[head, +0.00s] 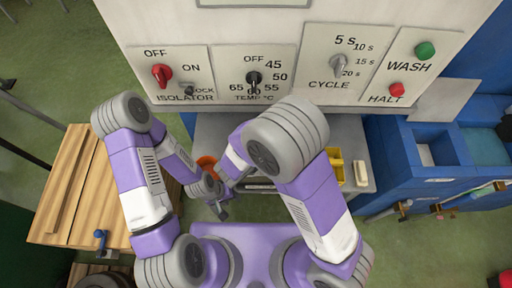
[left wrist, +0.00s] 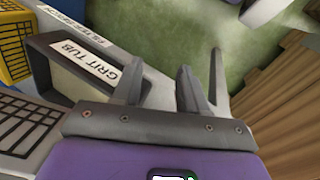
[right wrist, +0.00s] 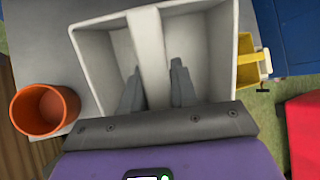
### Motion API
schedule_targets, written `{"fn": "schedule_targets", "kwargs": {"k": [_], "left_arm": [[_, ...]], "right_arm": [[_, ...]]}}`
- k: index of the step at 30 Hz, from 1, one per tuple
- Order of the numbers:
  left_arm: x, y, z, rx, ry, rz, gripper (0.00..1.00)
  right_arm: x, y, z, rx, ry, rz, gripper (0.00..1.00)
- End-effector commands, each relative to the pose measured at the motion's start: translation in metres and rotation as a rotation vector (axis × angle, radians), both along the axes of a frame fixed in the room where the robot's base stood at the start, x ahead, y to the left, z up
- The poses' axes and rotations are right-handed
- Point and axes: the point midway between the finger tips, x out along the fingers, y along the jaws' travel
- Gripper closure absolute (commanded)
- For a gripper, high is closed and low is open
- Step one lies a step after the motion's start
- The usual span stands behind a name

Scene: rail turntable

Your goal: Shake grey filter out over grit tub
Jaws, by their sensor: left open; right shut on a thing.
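The grey filter (right wrist: 97,60) is an open pale box with a bar across its middle, seen from above in the right wrist view. My right gripper (right wrist: 155,78) is shut on that bar. In the left wrist view, the filter's black mesh side (left wrist: 22,122) shows at lower left, close beside the grit tub (left wrist: 120,98), a dark-rimmed tub with a white label. I cannot tell whether the filter touches the bench. My left gripper (left wrist: 158,75) is open and empty beside the tub; it also shows in the head view (head: 220,208). My right arm hides the filter in the head view.
A yellow mesh filter (head: 335,163) stands on the grey bench (head: 352,186), with a pale block (head: 361,171) at right. An orange cup (right wrist: 45,110) stands at left. The control panel (head: 300,60) rises behind, blue units (head: 400,165) right, a wooden slatted surface (head: 75,195) left.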

Motion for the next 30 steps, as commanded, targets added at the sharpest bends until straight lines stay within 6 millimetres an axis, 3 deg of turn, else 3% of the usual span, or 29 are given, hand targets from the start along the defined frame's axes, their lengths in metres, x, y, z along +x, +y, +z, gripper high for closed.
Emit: {"fn": "schedule_targets", "kwargs": {"k": [1,15,30], "left_arm": [[0.0,0.0,0.011,0.0,0.0,0.0,0.57],[0.0,0.0,0.066,0.0,0.0,0.0,0.57],[0.0,0.0,0.072,0.0,0.0,0.0,0.57]], "right_arm": [[0.003,-0.004,0.007,0.046,0.042,-0.008,1.0],[0.012,-0.012,0.007,0.337,0.338,-0.002,1.0],[0.012,-0.012,0.003,0.377,0.377,0.001,1.0]]}}
